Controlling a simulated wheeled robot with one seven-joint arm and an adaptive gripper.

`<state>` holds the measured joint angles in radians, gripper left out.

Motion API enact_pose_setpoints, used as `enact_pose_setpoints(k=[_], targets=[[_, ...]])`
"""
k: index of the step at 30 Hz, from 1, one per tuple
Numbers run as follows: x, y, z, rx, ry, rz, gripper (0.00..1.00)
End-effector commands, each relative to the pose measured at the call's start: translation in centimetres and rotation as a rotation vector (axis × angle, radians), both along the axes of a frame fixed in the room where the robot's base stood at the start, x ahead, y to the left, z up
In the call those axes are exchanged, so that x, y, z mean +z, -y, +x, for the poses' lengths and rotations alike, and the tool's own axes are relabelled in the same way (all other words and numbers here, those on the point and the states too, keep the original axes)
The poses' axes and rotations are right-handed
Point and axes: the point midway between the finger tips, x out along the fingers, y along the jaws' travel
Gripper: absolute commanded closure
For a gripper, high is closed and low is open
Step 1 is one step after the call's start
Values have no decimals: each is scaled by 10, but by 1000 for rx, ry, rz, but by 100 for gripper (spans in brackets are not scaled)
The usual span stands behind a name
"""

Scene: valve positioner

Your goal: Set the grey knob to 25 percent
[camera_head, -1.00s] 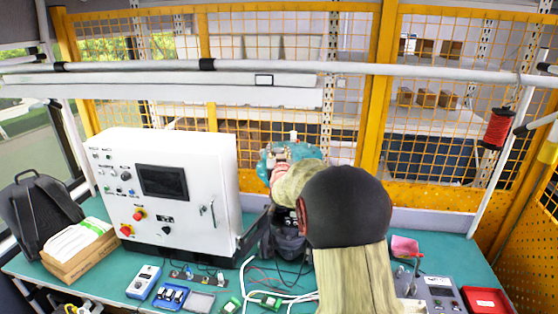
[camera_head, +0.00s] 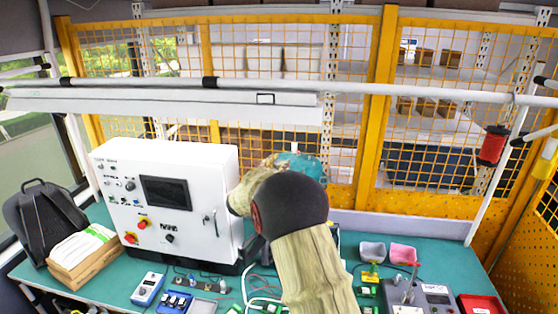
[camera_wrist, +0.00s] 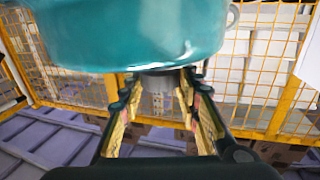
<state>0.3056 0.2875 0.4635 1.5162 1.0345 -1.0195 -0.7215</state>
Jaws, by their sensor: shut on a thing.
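The teal rounded housing of the positioner shows in the head view (camera_head: 303,166), behind my arm. In the wrist view the same teal housing (camera_wrist: 130,35) fills the top. A grey cylindrical knob (camera_wrist: 157,103) shows below it, between my fingers. My gripper (camera_wrist: 159,84) is shut on the grey knob, one finger on each side, with the tips close under the housing. No scale or percent marking on the knob can be read. In the head view my gripper is hidden behind my arm.
A white control cabinet (camera_head: 165,200) stands left of my arm, close to it. A teal bench (camera_head: 345,222) carries small devices, cables, a grey tub (camera_head: 372,251) and a pink tub (camera_head: 403,254). Yellow mesh fencing (camera_head: 375,130) stands behind. A white rail (camera_head: 400,92) crosses above.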

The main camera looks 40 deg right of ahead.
Motion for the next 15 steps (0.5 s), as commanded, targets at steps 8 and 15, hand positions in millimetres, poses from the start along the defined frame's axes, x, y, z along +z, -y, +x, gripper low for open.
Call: enact_pose_setpoints(k=[8,15], targets=[[4,0,1,-14,5,-3,93],[4,0,1,-13,5,-4,66]])
